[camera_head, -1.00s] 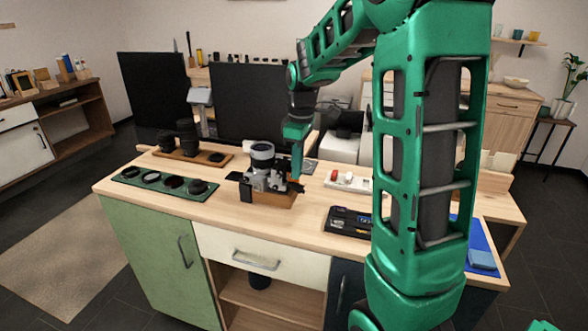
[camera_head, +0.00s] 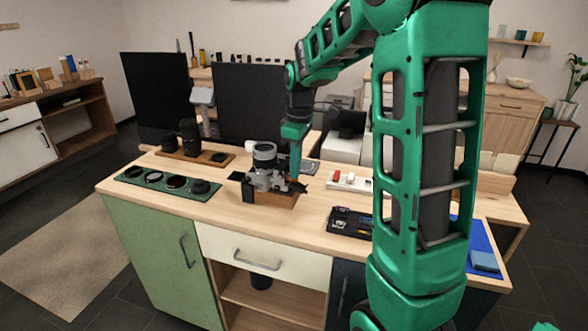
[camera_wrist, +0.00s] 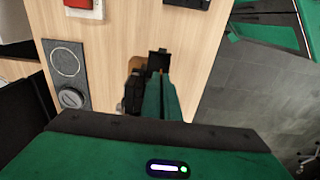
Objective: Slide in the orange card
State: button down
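A silver and black camera (camera_head: 266,178) stands on a wooden block (camera_head: 283,200) on the workbench. In the wrist view, the camera (camera_wrist: 132,92) is mostly hidden behind my gripper. My gripper (camera_head: 297,176) points down at the camera's right side in the head view. In the wrist view, my gripper's green fingers (camera_wrist: 161,82) are close together, with a thin orange sliver at their tips. This looks like the edge of the orange card (camera_wrist: 161,71), held between them. The rest of the card is hidden, and I cannot tell whether it touches the camera.
A green tray (camera_head: 127,179) with round lens parts lies at the left. A wooden stand (camera_head: 165,152) with dark lenses is behind it. A white tray with a red item (camera_head: 350,180) and a black tray (camera_head: 340,229) lie right of the camera. Bare wood separates them.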

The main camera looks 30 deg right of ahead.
jog(key=shift+w+a, duration=0.55)
jog(key=shift+w, duration=0.15)
dwell(0.6)
jog(key=c, duration=2.4)
grip_release()
jog(key=shift+o, duration=0.2)
jog(key=shift+a, duration=0.1)
jog(key=shift+s, duration=0.1)
jog(key=shift+s+d, duration=1.2)
jog(key=shift+s, duration=0.1)
jog(key=o, duration=0.6)
jog(key=shift+c, duration=0.2)
jog(key=shift+r, duration=0.1)
